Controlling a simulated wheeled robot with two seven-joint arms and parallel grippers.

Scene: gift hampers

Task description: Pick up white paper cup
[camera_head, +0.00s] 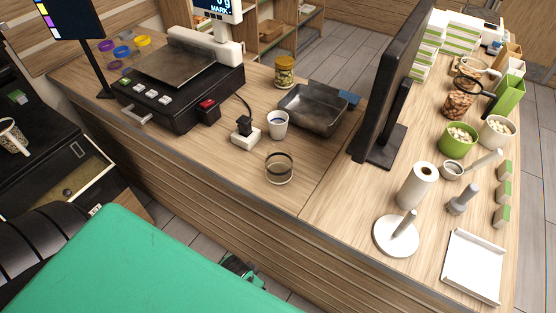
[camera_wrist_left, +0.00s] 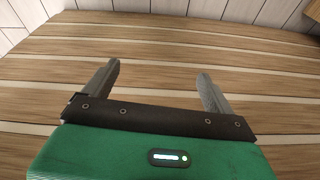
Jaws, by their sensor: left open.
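A white cup (camera_head: 278,125) stands upright on the wooden counter in the head view, just right of a small black-and-white block. My left gripper shows in the left wrist view (camera_wrist_left: 158,84), with its two grey fingers spread wide and nothing between them. It faces horizontal wood slats. In the head view my green left arm fills the lower left, and a small dark part of the hand shows at its right edge, below the counter top and apart from the cup. The fingertips are not clear there. The cup is not visible in the left wrist view. My right gripper is not in view.
A clear glass with a dark rim (camera_head: 279,168) stands in front of the cup. A dark metal tray (camera_head: 314,110) is to its right, a lidded jar (camera_head: 284,72) behind, and a scale (camera_head: 178,85) to its left. A monitor (camera_head: 388,80) and paper roll holder (camera_head: 397,235) stand farther right.

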